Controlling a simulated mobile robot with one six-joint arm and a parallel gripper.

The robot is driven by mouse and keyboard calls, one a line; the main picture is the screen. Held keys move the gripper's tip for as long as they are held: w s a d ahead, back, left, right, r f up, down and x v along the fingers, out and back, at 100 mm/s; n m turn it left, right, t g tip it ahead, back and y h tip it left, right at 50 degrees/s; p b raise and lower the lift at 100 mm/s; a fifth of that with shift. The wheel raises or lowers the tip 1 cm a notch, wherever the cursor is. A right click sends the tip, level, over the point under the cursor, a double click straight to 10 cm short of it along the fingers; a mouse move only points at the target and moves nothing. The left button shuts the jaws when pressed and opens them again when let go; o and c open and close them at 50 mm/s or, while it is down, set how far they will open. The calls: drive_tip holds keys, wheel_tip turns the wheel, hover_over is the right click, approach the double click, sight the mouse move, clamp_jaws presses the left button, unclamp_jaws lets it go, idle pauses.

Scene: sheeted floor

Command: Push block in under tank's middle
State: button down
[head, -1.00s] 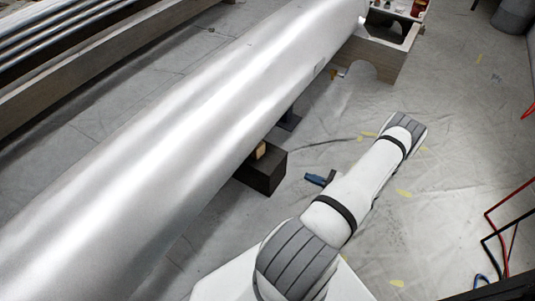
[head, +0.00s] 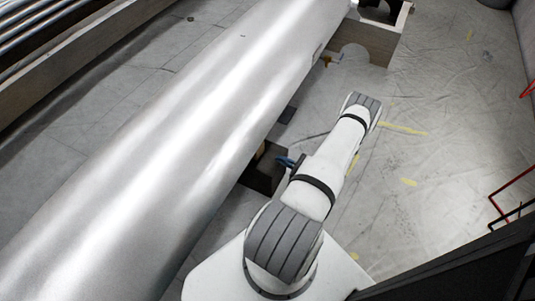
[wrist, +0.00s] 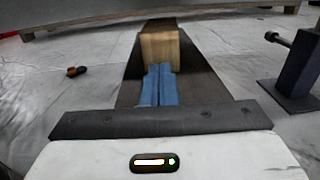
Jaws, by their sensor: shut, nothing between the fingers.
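The tank (head: 185,130) is a long silver cylinder running diagonally through the head view. A dark support (head: 262,178) shows partly under its right side. In the wrist view a pale wooden block (wrist: 172,46) sits on the top of the dark support (wrist: 196,82). In the head view the wooden block is mostly hidden by the tank and my arm. My gripper (wrist: 158,70) has blue fingers, shut together with nothing between them. They point at the near face of the wooden block, at or very close to it; contact is unclear. The gripper (head: 287,162) also shows beside the tank in the head view.
A dark post on a flat base (wrist: 299,70) stands right of the support in the wrist view. A small red and black object (wrist: 76,71) lies on the floor at left. A wooden cradle (head: 376,40) stands at the tank's far end. Open sheeted floor lies right of my arm.

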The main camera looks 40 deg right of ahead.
sight(261, 149)
drive_tip(key=b+x, duration=0.1)
drive_tip(key=x, duration=0.6)
drive_tip(key=shift+b, duration=0.35)
